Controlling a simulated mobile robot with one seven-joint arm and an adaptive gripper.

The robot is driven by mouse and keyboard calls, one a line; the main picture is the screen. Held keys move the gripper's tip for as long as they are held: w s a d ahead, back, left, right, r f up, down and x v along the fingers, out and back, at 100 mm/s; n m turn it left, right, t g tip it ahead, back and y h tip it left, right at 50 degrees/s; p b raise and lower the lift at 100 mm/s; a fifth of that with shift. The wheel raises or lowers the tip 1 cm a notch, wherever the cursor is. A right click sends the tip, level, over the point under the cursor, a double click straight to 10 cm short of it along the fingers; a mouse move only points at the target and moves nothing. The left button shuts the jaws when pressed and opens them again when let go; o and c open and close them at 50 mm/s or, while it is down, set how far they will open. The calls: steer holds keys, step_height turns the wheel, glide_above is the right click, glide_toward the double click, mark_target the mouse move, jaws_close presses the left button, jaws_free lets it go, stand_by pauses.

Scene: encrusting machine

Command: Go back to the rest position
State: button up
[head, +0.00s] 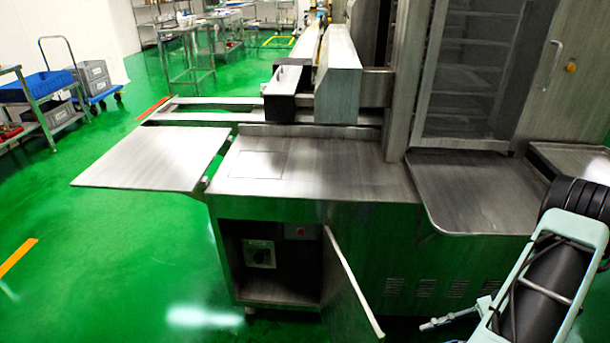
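The steel encrusting machine (318,172) fills the middle and right of the head view. Its lower cabinet door (350,285) hangs open toward me, showing a compartment with a dark rotary switch (260,254) on a pale plate and a red button (300,231) beside it. My arm, black and light blue, is at the lower right in front of the machine. A small pale tip, apparently my gripper (448,320), shows low beside the arm, to the right of the open door and apart from it. Its fingers are too small and partly hidden to read. No held object is visible.
A flat steel side plate (155,157) juts out left of the machine. A steel tray surface (475,190) overhangs the front near my arm. A cart with a blue crate (42,86) and a trolley (95,82) stand at the far left. Green floor (110,260) is clear at left.

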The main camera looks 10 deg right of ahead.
steer(key=w+a+r+n+h+p, duration=0.3)
steer(key=w+a+r+n, duration=0.15)
steer(key=r, duration=1.05)
steer(key=w+a+r+n+t+h+p, duration=0.1)
steer(key=w+a+r+n+h+p, duration=0.4)
steer(key=r, duration=1)
steer(key=w+a+r+n+h+p, duration=0.1)
steer(key=w+a+r+n, duration=0.4)
steer(key=r, duration=1)
step_height(320, 180, up, 6)
steer(key=a+n+t, duration=0.1)
steer(key=n+t, duration=0.1)
steer(key=n, duration=0.2)
steer(key=s+a+f+h+b, duration=0.1)
steer(key=s+a+f+b, duration=0.3)
steer(key=s+f+b, duration=0.5)
steer(key=s+a+f+h+b, duration=0.1)
steer(key=s+a+f+b, duration=0.35)
steer(key=f, duration=0.95)
step_height(320, 180, up, 36)
steer(key=s+d+p, duration=0.1)
steer(key=p, duration=3.5)
steer(key=shift+s+r+m+p, duration=0.15)
steer(key=shift+s+m+p, duration=0.1)
steer(key=shift+m+p, duration=0.1)
steer(key=shift+d, duration=0.3)
